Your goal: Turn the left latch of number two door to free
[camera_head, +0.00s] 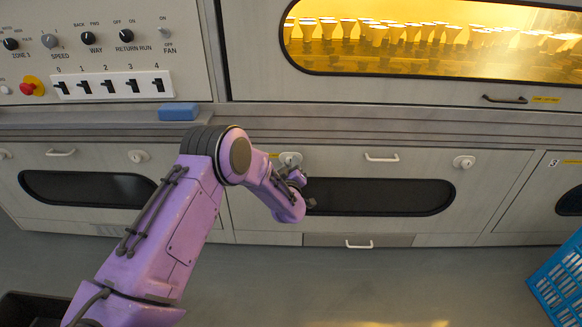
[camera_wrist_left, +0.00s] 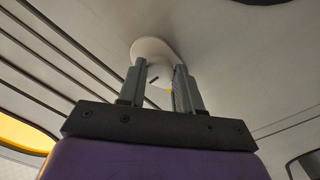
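The number two door (camera_head: 420,165) is the middle lower panel, with a dark oval window and a white bar handle (camera_head: 381,157). Its left latch (camera_head: 290,158) is a white rounded knob, partly hidden by my arm in the head view. The right latch (camera_head: 463,162) is in plain sight. My left gripper (camera_head: 297,180) is at the left latch. In the left wrist view, the fingers (camera_wrist_left: 160,85) stand apart, one on each side of the white latch (camera_wrist_left: 150,48). I cannot tell whether they touch it. My right gripper is not in view.
A ledge runs above the doors, with a blue block (camera_head: 179,112) on it. A control panel (camera_head: 110,50) is at upper left, a lit oven window (camera_head: 430,40) at upper right. A blue crate (camera_head: 558,280) stands on the floor at right. The middle floor is clear.

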